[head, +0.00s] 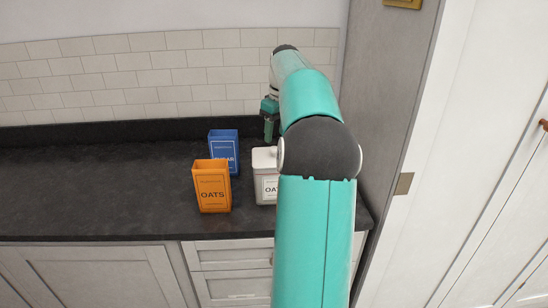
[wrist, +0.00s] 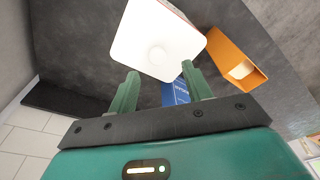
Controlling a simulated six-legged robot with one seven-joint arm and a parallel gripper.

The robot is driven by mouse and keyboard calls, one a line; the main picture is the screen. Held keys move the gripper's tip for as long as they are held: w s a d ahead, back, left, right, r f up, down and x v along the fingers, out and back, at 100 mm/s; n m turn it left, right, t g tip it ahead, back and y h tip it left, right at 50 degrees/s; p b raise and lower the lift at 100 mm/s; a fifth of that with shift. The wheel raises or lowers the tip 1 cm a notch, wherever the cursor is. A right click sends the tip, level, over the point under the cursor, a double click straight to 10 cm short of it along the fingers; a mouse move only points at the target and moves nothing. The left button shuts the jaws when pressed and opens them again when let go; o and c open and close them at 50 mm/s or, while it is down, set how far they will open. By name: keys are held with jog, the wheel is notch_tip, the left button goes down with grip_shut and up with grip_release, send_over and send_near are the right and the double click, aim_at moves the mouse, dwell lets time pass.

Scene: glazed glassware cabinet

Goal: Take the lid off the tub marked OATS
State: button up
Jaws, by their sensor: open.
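A white tub (head: 264,184) stands on the dark counter, with its right side hidden behind my arm. Its label is partly covered, and the letters that show look like the start of OATS. My gripper (head: 268,138) is above and behind the tub in the head view. In the wrist view my gripper (wrist: 161,70) is open, its fingers apart and empty, with the fingertips near the lid's edge. I cannot tell the height gap.
An orange box (head: 212,188) marked OATS, open at the top, stands just left of the tub; something pale shows inside it in the wrist view (wrist: 241,69). A blue box (head: 223,150) stands behind. A grey panel (head: 385,120) rises at the right. The counter's left is clear.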

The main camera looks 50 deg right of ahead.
jog(key=shift+w+d+f, duration=0.1)
jog(key=shift+w+f, duration=0.05)
jog(key=shift+f, duration=0.9)
jog(key=shift+w+d+f, duration=0.1)
jog(key=shift+w+f, duration=0.05)
jog(key=shift+f, duration=0.9)
jog(key=shift+w+f, duration=0.15)
jog(key=shift+f, duration=0.9)
jog(key=c, duration=1)
